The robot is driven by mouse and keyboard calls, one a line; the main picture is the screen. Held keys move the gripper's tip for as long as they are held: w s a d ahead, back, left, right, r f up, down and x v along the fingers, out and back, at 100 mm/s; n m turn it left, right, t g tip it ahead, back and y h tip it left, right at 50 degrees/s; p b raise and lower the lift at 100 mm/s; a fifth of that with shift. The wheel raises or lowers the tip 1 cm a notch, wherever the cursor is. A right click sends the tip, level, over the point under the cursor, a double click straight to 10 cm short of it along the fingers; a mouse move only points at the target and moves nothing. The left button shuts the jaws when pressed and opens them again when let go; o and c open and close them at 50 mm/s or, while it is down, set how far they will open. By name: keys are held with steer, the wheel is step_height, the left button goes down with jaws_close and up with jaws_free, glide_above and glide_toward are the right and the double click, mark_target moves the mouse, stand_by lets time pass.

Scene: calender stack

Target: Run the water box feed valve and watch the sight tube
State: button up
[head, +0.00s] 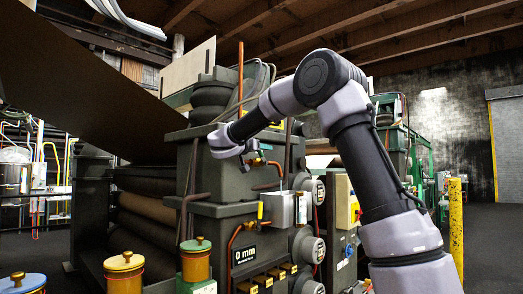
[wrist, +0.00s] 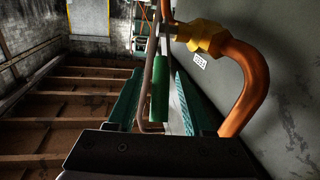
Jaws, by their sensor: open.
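In the wrist view my gripper (wrist: 159,76) is open, with a green finger on each side. A green handle grip (wrist: 160,92) on a bent metal rod shows between the fingers, with visible gaps; I cannot tell its depth between them. Close by on the right is a copper pipe (wrist: 252,85) with a brass fitting (wrist: 198,37). In the head view my arm reaches to the machine's dark column, and a copper pipe with a brass valve (head: 259,161) sits just beside my wrist. The fingers are mostly hidden there. I cannot pick out the sight tube with certainty.
The column carries a "0 mm" display (head: 245,254), a grey box (head: 279,207) and several round gauges (head: 312,249). Capped posts, one with a gold top (head: 124,262), stand at the lower left. A yellow bollard (head: 456,222) stands at right, with open floor beyond.

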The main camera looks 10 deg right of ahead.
jaws_close()
stand_by(1.4)
